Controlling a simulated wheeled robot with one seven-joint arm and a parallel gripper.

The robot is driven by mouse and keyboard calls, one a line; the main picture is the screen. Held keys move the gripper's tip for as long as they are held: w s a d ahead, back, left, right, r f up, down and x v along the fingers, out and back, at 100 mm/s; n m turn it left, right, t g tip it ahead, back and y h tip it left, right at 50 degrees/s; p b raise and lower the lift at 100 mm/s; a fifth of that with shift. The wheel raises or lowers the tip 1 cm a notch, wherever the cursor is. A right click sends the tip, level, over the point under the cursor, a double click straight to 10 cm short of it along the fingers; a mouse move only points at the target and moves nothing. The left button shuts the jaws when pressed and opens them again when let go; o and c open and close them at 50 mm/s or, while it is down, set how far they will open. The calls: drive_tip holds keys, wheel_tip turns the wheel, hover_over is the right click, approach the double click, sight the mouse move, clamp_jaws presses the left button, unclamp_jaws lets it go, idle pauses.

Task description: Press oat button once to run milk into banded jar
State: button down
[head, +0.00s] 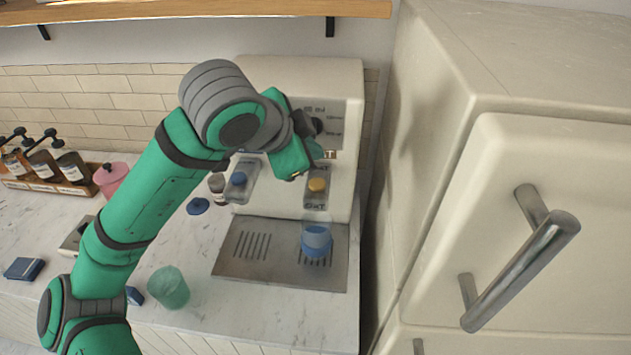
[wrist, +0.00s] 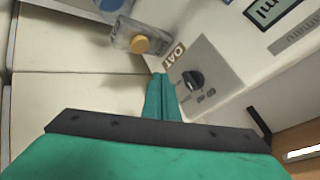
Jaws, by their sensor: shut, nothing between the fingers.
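The oat dispenser (head: 316,187) on the machine's front is a clear housing marked OAT with a yellow-orange round button (head: 318,185). The button also shows in the wrist view (wrist: 140,44), near the OAT label. The banded jar (head: 316,238), clear with a blue band, stands upright on the drip tray (head: 230,262) below the oat dispenser. My gripper (head: 315,150) is shut and empty, above the oat button and apart from it. In the wrist view its closed fingertips (wrist: 161,82) are beside the OAT label and a dark knob (wrist: 193,80).
A second dispenser with a blue button (head: 238,179) is left of the oat one. A green cup (head: 168,288) stands on the counter. Bottles in a rack (head: 45,170) and a pink jar (head: 108,178) are at left. A fridge with a metal handle (head: 525,268) closes off the right.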

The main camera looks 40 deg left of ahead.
sight(314, 186)
wheel_tip(314, 186, down, 3)
drive_tip(key=shift+d+f, duration=0.1)
drive_tip(key=shift+d, duration=0.05)
drive_tip(key=shift+f, duration=0.65)
drive_tip(key=shift+f, duration=0.15)
idle(1.5)
drive_tip(key=shift+f, duration=0.3)
drive_tip(key=shift+f, duration=0.5)
idle(1.0)
drive_tip(key=shift+r, duration=0.95)
drive_tip(key=shift+r, duration=0.1)
